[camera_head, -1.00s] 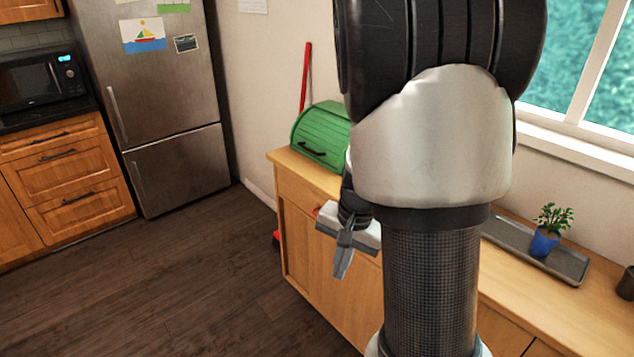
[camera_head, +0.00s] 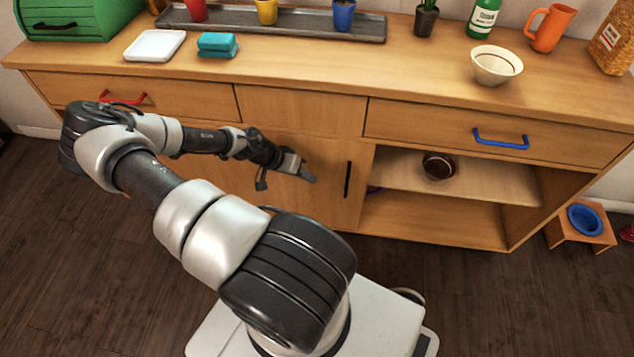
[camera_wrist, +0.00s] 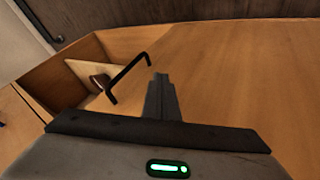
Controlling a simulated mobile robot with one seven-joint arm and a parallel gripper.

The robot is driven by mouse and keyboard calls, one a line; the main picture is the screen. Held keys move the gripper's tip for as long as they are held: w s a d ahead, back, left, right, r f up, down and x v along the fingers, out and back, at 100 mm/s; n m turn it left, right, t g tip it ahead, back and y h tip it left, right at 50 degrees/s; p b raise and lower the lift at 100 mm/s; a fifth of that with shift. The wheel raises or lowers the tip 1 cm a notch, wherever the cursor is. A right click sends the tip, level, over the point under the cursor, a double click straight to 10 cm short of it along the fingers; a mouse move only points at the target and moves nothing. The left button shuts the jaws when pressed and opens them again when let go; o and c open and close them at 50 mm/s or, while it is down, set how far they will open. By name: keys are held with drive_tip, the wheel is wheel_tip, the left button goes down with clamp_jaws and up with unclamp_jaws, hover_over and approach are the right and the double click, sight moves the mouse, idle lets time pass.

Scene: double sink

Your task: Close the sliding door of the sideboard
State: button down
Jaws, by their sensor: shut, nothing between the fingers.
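The wooden sideboard (camera_head: 300,100) stands in front of me. Its sliding door (camera_head: 328,180) has a black vertical handle (camera_head: 348,180) near the door's right edge. The compartment (camera_head: 450,200) right of the door is open and shows a shelf with a dark round bowl (camera_head: 438,166). My gripper (camera_head: 308,177) is shut and empty, in front of the door and left of the handle. In the wrist view my shut fingers (camera_wrist: 161,92) point toward the door surface, with the handle (camera_wrist: 128,78) beside them. I cannot tell whether the fingertips touch the door.
The sideboard top holds a green bread box (camera_head: 75,18), a plant tray (camera_head: 270,24), a white bowl (camera_head: 496,66) and an orange mug (camera_head: 551,27). Drawers with a red handle (camera_head: 122,98) and a blue handle (camera_head: 500,139) are shut. A pet bowl stand (camera_head: 582,226) is on the floor at right.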

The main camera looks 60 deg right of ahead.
drive_tip(key=b, duration=0.2)
hover_over(324, 186)
drive_tip(key=s+a, duration=0.2)
drive_tip(key=a, duration=0.1)
wheel_tip(324, 186, down, 7)
drive_tip(key=shift+s+d+r, duration=0.1)
drive_tip(key=shift+s, duration=1.6)
drive_tip(key=shift+s, duration=0.1)
